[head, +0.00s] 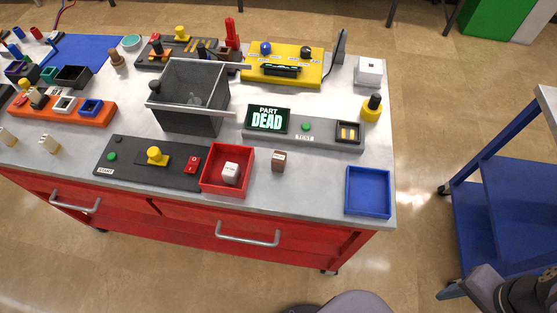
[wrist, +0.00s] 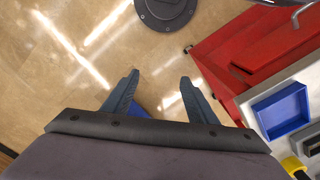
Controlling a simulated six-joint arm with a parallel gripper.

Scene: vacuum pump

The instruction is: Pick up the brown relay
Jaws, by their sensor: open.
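The brown relay (head: 279,160) is a small upright block with a pale marking on its top. It stands on the grey bench top near the front edge, just right of the red tray, in the head view. I do not see it in the wrist view. My gripper (wrist: 158,88) is open and empty, with its two blue-grey fingers spread above the floor. In the head view, part of my gripper shows at the lower right, off the bench and well apart from the relay.
The red tray (head: 205,185) holds a white block. A blue tray (head: 368,210) sits at the right front corner. The grey test panel (head: 330,145) with a "PART DEAD" screen lies behind the relay. Bench top between relay and blue tray is clear. A blue cart (head: 510,185) stands right.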

